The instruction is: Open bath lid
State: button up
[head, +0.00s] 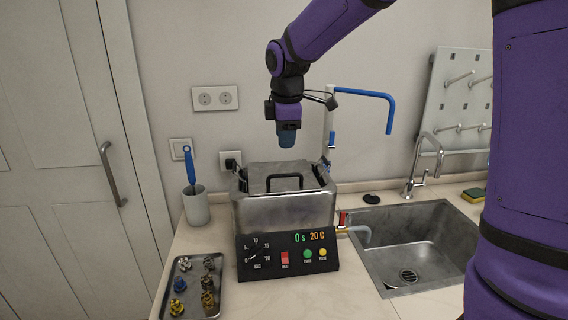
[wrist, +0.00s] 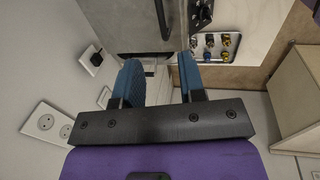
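The bath (head: 285,213) is a steel box on the counter with a dark control panel (head: 288,257) in front reading "0 s" and "20 C". Its grey lid (head: 262,171) lies flat over the top, with a black bar handle (head: 285,177). In the wrist view the lid (wrist: 120,22) and handle (wrist: 162,18) show at the top edge. My gripper (head: 287,140) hangs above the lid's back part, apart from the handle and pointing down. In the wrist view its two blue fingers (wrist: 160,76) are spread with nothing between them.
A cup with a blue-handled brush (head: 195,205) stands left of the bath. A tray (head: 220,270) of small metal fittings lies front left. A blue-tipped pipe (head: 365,94) rises behind, right of my gripper. The sink (head: 425,235) and tap (head: 420,165) are at right.

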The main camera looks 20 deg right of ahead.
aim_at(284, 175)
jog(key=f, duration=0.3)
jog(key=w+f, duration=0.1)
jog(key=f, duration=0.2)
jog(key=w+f, duration=0.1)
jog(key=f, duration=0.3)
jog(key=shift+d+f, duration=0.1)
jog(key=shift+d, duration=0.1)
grip_shut()
